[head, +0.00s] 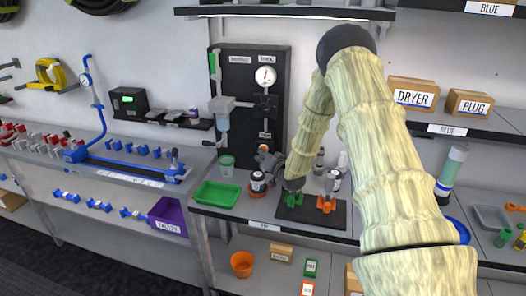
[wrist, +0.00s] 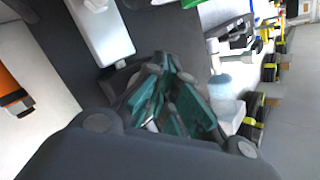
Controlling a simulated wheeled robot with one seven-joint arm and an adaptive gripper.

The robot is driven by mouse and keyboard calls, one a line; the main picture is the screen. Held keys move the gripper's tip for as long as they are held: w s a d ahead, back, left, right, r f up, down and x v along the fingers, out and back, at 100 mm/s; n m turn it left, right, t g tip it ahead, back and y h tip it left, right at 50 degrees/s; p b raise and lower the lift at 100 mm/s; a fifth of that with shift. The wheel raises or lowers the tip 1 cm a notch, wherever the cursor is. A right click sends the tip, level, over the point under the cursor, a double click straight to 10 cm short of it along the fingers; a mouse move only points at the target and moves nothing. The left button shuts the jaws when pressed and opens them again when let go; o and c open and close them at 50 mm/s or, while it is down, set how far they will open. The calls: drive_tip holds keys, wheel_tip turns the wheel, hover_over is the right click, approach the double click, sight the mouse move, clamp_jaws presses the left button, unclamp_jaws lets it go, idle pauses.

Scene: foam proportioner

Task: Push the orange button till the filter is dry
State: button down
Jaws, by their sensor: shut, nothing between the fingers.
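My gripper (head: 292,190) hangs at the end of my pale arm, just above the black mat (head: 343,219) on the bench. In the wrist view my gripper (wrist: 175,105) shows its teal fingers folded together, with nothing held. An orange piece (head: 326,204) stands on the mat just right of the gripper, apart from it. Whether this is the orange button I cannot tell.
A round gauge (head: 265,77) is on the panel. DRYER (head: 413,92) and PLUG (head: 468,103) boxes sit on the right shelf. My arm hides part of the bench.

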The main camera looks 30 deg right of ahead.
sight(257, 177)
drive_tip(key=shift+s+a, duration=0.5)
drive_tip(key=shift+a, duration=0.1)
drive_tip(key=shift+s+a, duration=1.65)
drive_tip(key=shift+a, duration=0.25)
